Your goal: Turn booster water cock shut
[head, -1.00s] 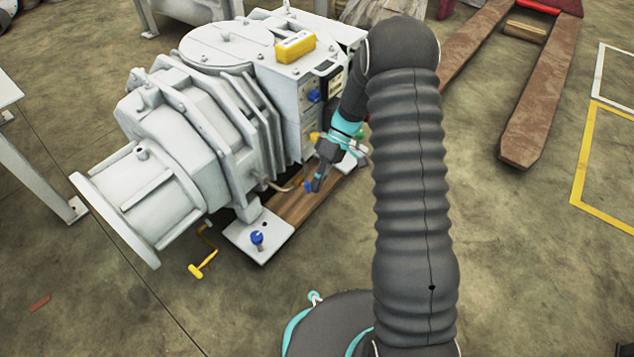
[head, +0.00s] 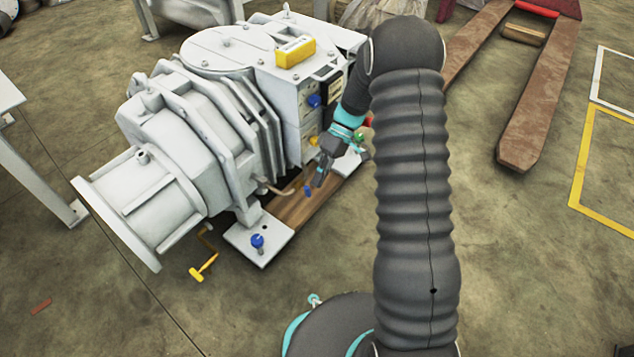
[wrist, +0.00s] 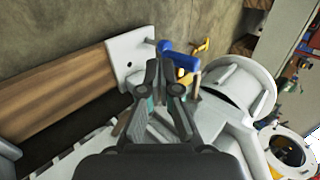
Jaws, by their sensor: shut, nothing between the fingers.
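The pale grey screw vacuum pump (head: 160,135) stands at the left in the head view. A small blue handle (head: 308,191) sits low beside it, near the end of a thin copper-coloured pipe (head: 275,188). My gripper (head: 319,183) points down just above and right of this handle, shut and empty; a small gap seems to separate them. In the wrist view, a blue lever (wrist: 182,59) lies just beyond my fingertips (wrist: 161,63), to their right. The fingers partly cover the area beside it, so I cannot tell whether they touch it.
A blue knob (head: 257,241) stands on the white foot plate (head: 270,247). Another blue knob (head: 314,101) is on the pump's side. A yellow crank (head: 203,268) hangs by the base. A wooden beam (head: 300,205) runs beneath.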

